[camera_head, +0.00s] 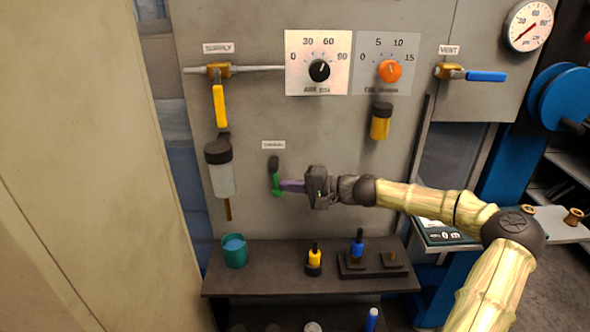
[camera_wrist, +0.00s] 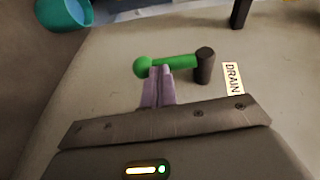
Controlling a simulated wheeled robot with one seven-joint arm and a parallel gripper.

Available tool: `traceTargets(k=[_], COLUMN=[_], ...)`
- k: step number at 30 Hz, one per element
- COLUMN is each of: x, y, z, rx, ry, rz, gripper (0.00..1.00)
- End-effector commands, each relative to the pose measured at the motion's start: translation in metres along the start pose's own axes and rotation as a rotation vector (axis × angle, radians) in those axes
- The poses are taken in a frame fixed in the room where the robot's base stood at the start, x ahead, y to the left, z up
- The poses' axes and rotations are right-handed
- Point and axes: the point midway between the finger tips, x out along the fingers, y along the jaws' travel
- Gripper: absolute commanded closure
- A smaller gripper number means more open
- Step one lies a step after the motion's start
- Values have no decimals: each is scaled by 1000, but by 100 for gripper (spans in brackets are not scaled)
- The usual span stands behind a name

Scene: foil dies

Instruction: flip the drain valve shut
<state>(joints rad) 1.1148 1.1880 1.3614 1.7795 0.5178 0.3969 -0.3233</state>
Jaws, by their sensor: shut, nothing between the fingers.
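The drain valve (camera_head: 274,162) is on the grey panel under a small white label. Its green lever (camera_head: 276,184) hangs down from a dark body in the head view. In the wrist view the green lever (camera_wrist: 174,62) runs from the dark pivot (camera_wrist: 204,66) to a round green knob (camera_wrist: 142,67), beside the DRAIN label (camera_wrist: 232,79). My gripper (camera_head: 282,185) comes from the right with its purple fingers shut and empty. The fingertips (camera_wrist: 160,70) are at the lever near the knob, overlapping its edge in view; I cannot tell whether they touch.
A clear bowl (camera_head: 221,178) with a dark cap hangs left of the valve, under the supply valve's yellow handle (camera_head: 219,105). A teal cup (camera_head: 235,252) stands on the dark shelf (camera_head: 280,283) below, with yellow and blue-handled tools. Panel around the lever is mostly clear.

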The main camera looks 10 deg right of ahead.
Motion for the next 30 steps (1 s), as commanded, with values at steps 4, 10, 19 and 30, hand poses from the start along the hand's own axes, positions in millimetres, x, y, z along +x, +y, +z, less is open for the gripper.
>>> traceTargets(k=[4,10,19,30], x=[3,5,5,-9], y=[3,2,2,4], z=[1,2,2,-2], rx=[-2,-2,-2,-2], ry=[0,0,0,-3], rz=[2,3,3,3], gripper=[100,100,100,100])
